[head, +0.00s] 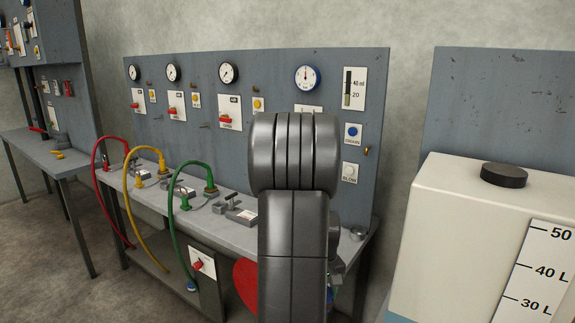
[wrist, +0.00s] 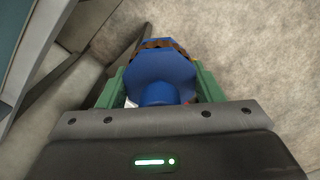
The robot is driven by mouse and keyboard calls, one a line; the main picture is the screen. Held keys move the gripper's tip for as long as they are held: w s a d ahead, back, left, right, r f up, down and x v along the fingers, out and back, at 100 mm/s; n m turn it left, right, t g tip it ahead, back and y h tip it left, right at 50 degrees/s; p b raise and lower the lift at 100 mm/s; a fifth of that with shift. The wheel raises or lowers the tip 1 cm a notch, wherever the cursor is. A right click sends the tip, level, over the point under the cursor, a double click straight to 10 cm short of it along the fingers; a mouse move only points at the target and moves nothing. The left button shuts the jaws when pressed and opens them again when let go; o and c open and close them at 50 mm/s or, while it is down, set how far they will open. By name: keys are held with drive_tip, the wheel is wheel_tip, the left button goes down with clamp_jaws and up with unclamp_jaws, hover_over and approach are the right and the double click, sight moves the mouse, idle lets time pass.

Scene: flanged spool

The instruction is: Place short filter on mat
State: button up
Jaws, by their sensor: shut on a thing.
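My gripper (wrist: 160,82) is shut on a blue flanged piece (wrist: 160,68), with a green finger on each side of it. The piece has a wide faceted blue flange, a narrower blue neck towards the palm and a brown ribbed band at its far end. It looks like the filter; its full length is hidden along the view. In the head view my arm covers the gripper, and only a bit of blue (head: 331,295) shows low beside it. A red rounded shape (head: 246,281) shows partly behind my arm; I cannot tell whether it is the mat.
A grey workbench (head: 228,232) with gauges on its back panel stands ahead. Red, yellow and green hoses (head: 177,202) loop over its front edge. A white tank (head: 450,240) with a black cap stands at the right. Another bench (head: 50,152) is at the left.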

drive_tip(key=w+a+f+m+p, duration=0.2)
drive_tip(key=w+a+f+m, duration=0.1)
drive_tip(key=a+f, duration=0.5)
wheel_tip(320, 180, down, 3)
drive_tip(key=shift+w+a+f+m, duration=0.1)
drive_tip(key=shift+w+a+m, duration=0.25)
drive_tip(key=shift+w, duration=0.45)
